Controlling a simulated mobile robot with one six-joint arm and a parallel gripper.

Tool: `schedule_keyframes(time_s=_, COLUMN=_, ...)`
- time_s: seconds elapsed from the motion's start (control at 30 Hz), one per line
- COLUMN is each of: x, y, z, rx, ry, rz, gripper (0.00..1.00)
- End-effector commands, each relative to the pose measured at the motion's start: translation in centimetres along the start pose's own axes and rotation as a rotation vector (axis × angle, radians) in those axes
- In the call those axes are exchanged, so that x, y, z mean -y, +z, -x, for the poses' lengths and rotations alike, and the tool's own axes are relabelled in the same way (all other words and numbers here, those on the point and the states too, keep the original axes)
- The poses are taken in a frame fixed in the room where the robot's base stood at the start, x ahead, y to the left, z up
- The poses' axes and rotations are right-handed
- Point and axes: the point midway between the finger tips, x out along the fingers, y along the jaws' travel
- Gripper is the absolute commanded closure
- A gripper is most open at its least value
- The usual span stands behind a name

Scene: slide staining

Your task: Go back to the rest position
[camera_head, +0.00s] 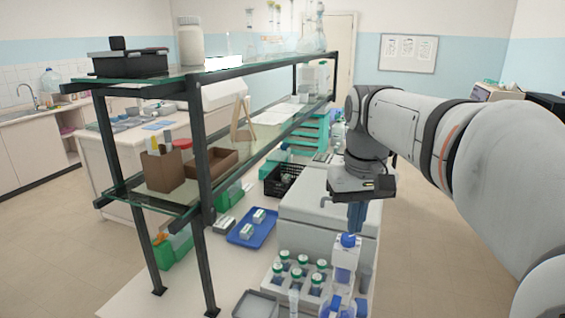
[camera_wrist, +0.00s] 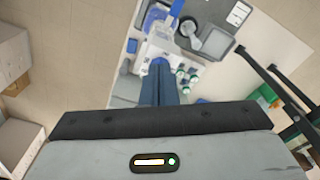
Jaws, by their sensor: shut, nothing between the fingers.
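My gripper (camera_head: 357,226) hangs fingers down over the bench at the end of my arm, its blue-grey fingers shut together and empty. It also shows in the wrist view (camera_wrist: 159,66), pointing at the bench. A clear bottle with a blue cap (camera_head: 347,240) stands just below and left of the fingertips in the head view. I cannot tell the exact gap between them.
Several green-capped bottles (camera_head: 303,261) stand beside the blue-capped bottle. A white box-shaped unit (camera_head: 318,211) is behind. A blue tray (camera_head: 240,240) lies to the left. A glass shelf rack (camera_head: 204,160) rises at left. The floor at right is clear.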

Motion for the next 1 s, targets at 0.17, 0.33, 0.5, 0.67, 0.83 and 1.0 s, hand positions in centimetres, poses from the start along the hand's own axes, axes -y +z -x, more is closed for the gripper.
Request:
schedule_keyframes(time_s=0.17, x=0.7, y=6.1, z=-6.5, rx=-0.100, ry=0.010, rz=-0.040, gripper=1.00)
schedule_keyframes(time_s=0.33, x=1.2, y=10.9, z=-12.2, rx=-0.184, ry=0.014, rz=-0.075, gripper=1.00)
schedule_keyframes(time_s=0.5, x=1.4, y=13.7, z=-15.6, rx=-0.234, ry=0.015, rz=-0.094, gripper=1.00)
schedule_keyframes(time_s=0.67, x=1.4, y=14.4, z=-16.4, rx=-0.246, ry=0.016, rz=-0.100, gripper=1.00)
schedule_keyframes(time_s=0.83, x=1.4, y=14.3, z=-16.4, rx=-0.245, ry=0.016, rz=-0.100, gripper=1.00)
schedule_keyframes(time_s=1.0, x=1.4, y=14.3, z=-16.4, rx=-0.245, ry=0.016, rz=-0.100, gripper=1.00)
